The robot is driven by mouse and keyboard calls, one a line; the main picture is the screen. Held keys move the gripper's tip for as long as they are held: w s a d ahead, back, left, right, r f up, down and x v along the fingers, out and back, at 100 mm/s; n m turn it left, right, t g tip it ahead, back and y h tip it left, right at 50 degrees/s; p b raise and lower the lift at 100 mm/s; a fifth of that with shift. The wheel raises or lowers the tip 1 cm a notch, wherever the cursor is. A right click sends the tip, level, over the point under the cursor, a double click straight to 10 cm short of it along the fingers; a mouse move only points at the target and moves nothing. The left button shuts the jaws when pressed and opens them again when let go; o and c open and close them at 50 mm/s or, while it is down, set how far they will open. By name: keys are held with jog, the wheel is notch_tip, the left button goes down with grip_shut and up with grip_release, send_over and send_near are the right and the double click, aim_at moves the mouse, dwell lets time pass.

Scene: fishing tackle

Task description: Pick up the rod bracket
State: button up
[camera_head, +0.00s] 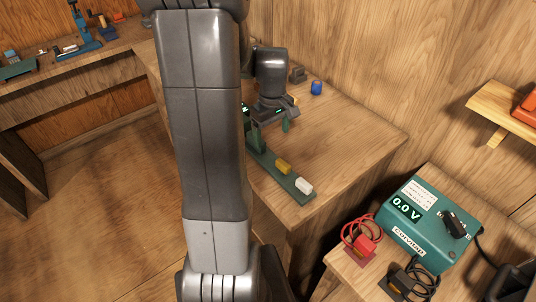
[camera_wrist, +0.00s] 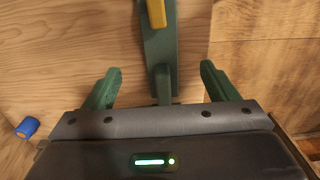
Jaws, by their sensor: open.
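My gripper (camera_head: 270,128) is over the wooden table, partly behind my own arm in the head view. In the wrist view its two green fingers (camera_wrist: 160,70) are spread apart, with nothing clamped between them. A long green bar (camera_head: 263,162) with a yellow block and a white block on it lies on the table. In the wrist view the bar (camera_wrist: 160,52) runs between the fingers, apart from both. A small grey notched piece (camera_head: 297,75) stands at the table's back. I cannot tell for sure which of these is the rod bracket.
A blue cylinder (camera_head: 316,88) stands near the back wall; it also shows in the wrist view (camera_wrist: 27,127). The table's right part is clear. A teal meter box (camera_head: 428,222) with red and black clamps stands on a lower bench at the right.

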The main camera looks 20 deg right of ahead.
aim_at(271, 161)
jog(key=shift+f+p, duration=0.7)
jog(key=shift+f, duration=4.9)
jog(key=shift+w, duration=0.1)
jog(key=c, duration=1.4)
jog(key=shift+o, duration=0.2)
jog(key=shift+r, duration=0.2)
